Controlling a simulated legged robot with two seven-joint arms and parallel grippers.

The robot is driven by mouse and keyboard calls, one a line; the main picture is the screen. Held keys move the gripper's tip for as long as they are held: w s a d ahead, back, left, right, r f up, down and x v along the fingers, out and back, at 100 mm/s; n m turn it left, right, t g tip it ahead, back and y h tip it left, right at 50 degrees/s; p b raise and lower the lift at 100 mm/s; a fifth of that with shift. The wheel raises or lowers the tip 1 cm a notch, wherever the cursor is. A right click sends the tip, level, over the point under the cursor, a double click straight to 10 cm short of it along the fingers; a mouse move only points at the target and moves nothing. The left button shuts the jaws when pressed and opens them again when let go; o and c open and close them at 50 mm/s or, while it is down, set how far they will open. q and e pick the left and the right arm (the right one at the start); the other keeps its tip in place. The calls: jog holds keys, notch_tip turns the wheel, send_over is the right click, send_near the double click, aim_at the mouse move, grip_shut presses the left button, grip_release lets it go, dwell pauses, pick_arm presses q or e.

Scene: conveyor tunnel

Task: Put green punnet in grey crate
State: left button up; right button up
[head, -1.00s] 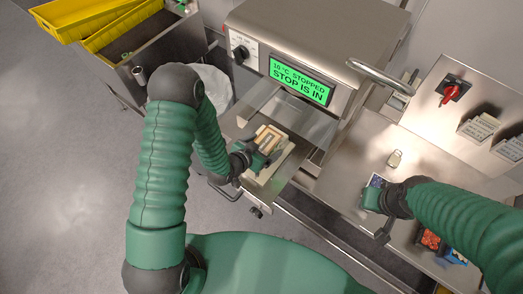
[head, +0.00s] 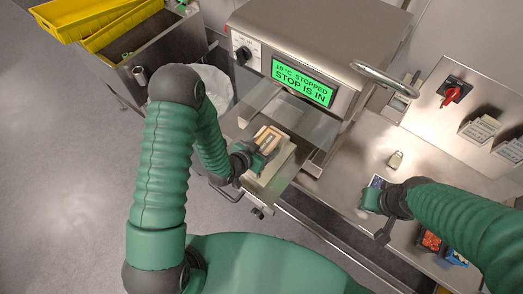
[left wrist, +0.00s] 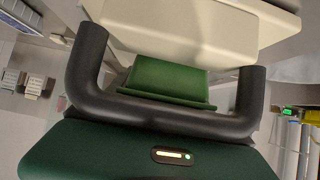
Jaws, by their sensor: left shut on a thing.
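My left gripper (head: 262,158) is at the front opening of the steel tunnel machine. It is shut on a cream-coloured thing (head: 268,138), which is partly hidden by the gripper. In the left wrist view a broad cream surface (left wrist: 200,25) lies beyond the fingers. A green block (left wrist: 165,80) shows there inside the dark guard bar; I cannot tell whether it is a finger or part of a punnet. My right gripper (head: 376,195) is over the steel bench at right, beside a small dark patterned item; its jaws are not clear. I cannot clearly make out a green punnet or grey crate.
The machine display (head: 302,82) reads "10 °C STOPPED, STOP IS IN". Yellow crates (head: 110,25) sit on a steel cart at upper left. Grey floor at left is clear.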

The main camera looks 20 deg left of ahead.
aim_at(268, 141)
pick_arm(q)
jog(key=shift+d, duration=0.2)
grip_shut()
jog(key=shift+r+p, duration=0.8)
jog(key=shift+r, duration=0.15)
jog(key=shift+r+p, duration=0.4)
jog(key=shift+r, duration=0.2)
notch_tip(268, 141, up, 3)
jog(key=p, duration=0.2)
jog(key=shift+p, duration=0.3)
